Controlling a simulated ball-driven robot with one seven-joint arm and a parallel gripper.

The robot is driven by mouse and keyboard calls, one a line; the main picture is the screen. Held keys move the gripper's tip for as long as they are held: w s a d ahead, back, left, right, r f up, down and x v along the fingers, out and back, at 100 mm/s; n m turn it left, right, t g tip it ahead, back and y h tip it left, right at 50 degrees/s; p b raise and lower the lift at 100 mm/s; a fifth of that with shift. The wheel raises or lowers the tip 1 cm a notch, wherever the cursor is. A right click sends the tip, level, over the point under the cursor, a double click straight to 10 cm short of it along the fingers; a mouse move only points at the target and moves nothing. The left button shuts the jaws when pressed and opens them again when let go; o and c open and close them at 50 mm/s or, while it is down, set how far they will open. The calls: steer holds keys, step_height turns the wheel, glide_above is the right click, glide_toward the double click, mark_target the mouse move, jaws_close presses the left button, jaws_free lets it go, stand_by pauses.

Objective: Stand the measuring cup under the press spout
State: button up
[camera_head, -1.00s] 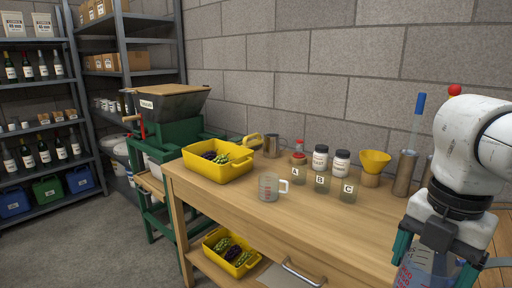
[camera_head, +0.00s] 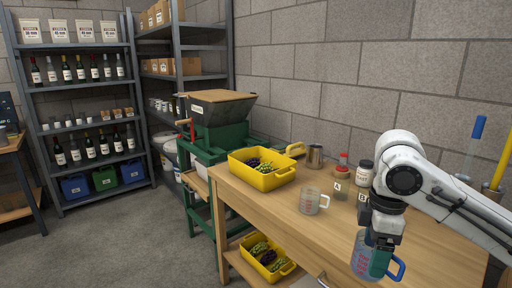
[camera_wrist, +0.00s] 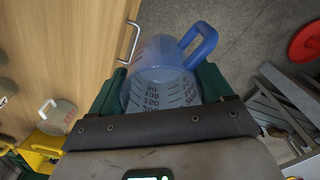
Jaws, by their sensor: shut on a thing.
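A clear measuring cup with a blue handle (camera_head: 364,256) is in my gripper (camera_head: 381,250), in front of the bench edge at the lower right. In the wrist view the cup (camera_wrist: 160,82) sits between the green fingers, its blue handle to the upper right. My gripper (camera_wrist: 165,95) is shut on it. A second clear measuring cup (camera_head: 310,201), with red marks and a pale handle, stands on the bench; it also shows in the wrist view (camera_wrist: 62,112). The green press (camera_head: 222,138) with a dark hopper stands beyond the bench's left end. I cannot make out its spout.
A yellow crate of grapes (camera_head: 262,180) stands on the bench (camera_head: 400,225). Labelled jars (camera_head: 340,190) and a metal jug (camera_head: 314,155) stand behind. Another yellow crate (camera_head: 266,262) is on the lower shelf. Bottle shelves (camera_head: 80,100) line the back left. The floor (camera_head: 130,235) at left is clear.

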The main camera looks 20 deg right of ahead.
steer(key=w+a+f+m+p, duration=0.2)
steer(key=w+a+f+m, duration=0.2)
steer(key=f, duration=0.3)
steer(key=s+a+f+m+p, duration=0.2)
steer(key=s+a+f+m, duration=0.1)
steer(key=a+f, duration=0.4)
steer(key=s+a+f+m+p, duration=0.2)
steer(key=a+f, duration=0.5)
steer(key=f, duration=0.4)
steer(key=shift+s+a+f+m, duration=0.15)
steer(key=shift+s+a+m, duration=0.15)
steer(key=shift+s+m, duration=0.65)
steer(key=shift+s+d, duration=0.2)
steer(key=shift+d, duration=0.05)
steer(key=shift+a, duration=0.2)
